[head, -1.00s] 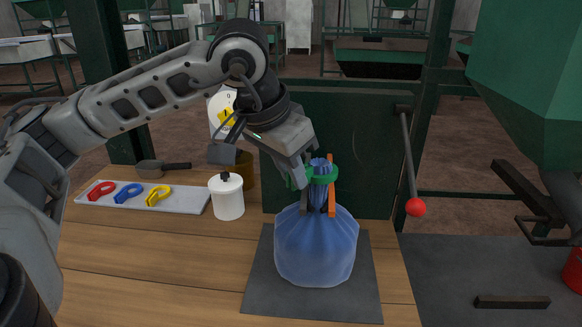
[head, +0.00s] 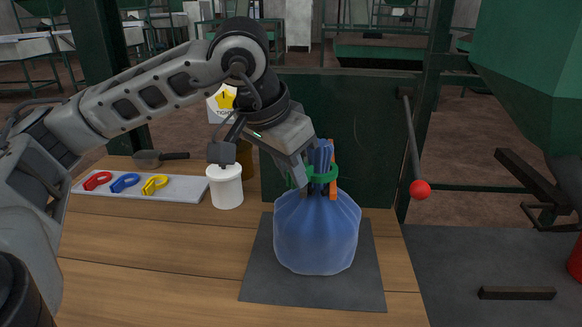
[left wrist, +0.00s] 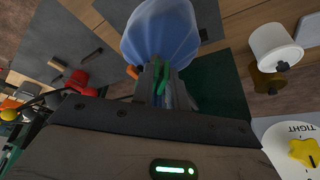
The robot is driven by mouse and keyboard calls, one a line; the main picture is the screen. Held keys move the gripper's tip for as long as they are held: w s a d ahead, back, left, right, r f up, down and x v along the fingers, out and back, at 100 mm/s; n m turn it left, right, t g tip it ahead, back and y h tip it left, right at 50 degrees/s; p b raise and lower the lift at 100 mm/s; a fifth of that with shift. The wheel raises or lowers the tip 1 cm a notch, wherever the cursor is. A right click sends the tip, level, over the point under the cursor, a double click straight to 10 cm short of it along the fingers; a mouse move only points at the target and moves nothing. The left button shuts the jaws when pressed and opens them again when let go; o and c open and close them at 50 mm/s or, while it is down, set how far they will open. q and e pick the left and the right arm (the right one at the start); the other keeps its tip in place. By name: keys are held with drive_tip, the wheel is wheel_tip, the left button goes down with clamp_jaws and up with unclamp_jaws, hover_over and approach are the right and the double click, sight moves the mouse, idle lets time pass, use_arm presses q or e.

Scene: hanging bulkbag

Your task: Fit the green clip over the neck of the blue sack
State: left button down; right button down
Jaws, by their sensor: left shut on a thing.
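The blue sack (head: 316,235) stands on a dark mat (head: 262,286), its gathered neck (head: 320,154) pointing up. The green clip (head: 324,176) lies across the front of the neck, with blue material rising above it. Whether it closes fully around the neck is hidden. My left gripper (head: 304,180) is at the left side of the neck, shut on the clip. In the left wrist view, the clip (left wrist: 162,78) shows between the fingers, in front of the sack (left wrist: 160,34). My right gripper is out of view.
A tray (head: 180,190) with red, blue and yellow clips, a white canister (head: 226,187) and a scoop (head: 150,158) are to the left. A red-knobbed lever (head: 420,190) hangs right. The front wood is clear.

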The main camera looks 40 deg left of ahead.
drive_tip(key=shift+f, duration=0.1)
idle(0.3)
use_arm(q)
drive_tip(key=c, duration=1.3)
unclamp_jaws()
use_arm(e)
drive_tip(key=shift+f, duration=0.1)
use_arm(q)
drive_tip(key=o, duration=0.6)
drive_tip(key=shift+c, duration=0.2)
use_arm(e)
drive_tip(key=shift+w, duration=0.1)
use_arm(q)
drive_tip(key=shift+r+p, duration=0.65)
drive_tip(key=shift+r, duration=0.2)
drive_tip(key=shift+r+p, duration=0.8)
drive_tip(key=shift+r, duration=0.35)
wheel_tip(320, 180, up, 6)
drive_tip(key=p, duration=0.4)
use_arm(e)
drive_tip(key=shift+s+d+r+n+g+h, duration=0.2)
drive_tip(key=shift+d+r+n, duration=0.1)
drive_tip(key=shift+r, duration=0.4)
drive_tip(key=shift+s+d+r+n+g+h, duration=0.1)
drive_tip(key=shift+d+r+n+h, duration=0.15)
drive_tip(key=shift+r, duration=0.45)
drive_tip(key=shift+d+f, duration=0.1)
